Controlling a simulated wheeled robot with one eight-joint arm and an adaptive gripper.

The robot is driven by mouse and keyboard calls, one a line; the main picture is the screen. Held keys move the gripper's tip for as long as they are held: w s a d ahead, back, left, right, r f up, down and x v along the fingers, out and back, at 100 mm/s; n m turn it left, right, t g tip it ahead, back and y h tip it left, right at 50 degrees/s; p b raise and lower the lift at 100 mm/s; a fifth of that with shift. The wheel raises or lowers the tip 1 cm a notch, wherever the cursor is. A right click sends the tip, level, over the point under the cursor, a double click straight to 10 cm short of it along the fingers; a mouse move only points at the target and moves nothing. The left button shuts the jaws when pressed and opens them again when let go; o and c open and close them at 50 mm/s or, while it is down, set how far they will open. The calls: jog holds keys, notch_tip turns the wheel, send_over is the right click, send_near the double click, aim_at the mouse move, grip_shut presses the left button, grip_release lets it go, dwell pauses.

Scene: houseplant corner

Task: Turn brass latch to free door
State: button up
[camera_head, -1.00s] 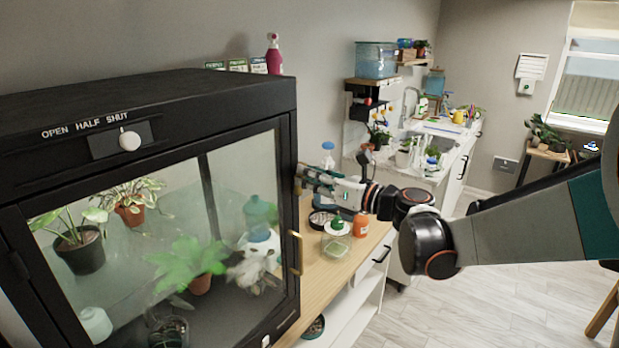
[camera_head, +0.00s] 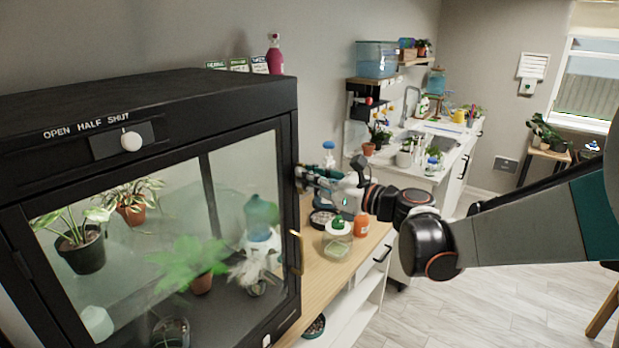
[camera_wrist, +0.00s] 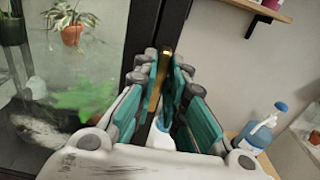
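The black cabinet has a glass door (camera_head: 225,180) that looks closed, with a brass handle (camera_head: 296,252) on its right edge. My gripper (camera_head: 303,174) is at the cabinet's right side, above that handle. In the wrist view, a narrow brass piece, apparently the latch (camera_wrist: 157,82), lies between the teal finger pads of my gripper (camera_wrist: 166,68), beside the black frame. The fingers are close together and look shut on it. My fingers hide the latch in the head view, and its base is not clear.
Potted plants stand behind the glass. A white knob (camera_head: 131,141) sits on the cabinet's upper front.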

jog(key=shift+o, duration=1.3)
jog(key=shift+d, duration=0.1)
jog(key=v, duration=1.2)
jog(key=shift+s, duration=0.1)
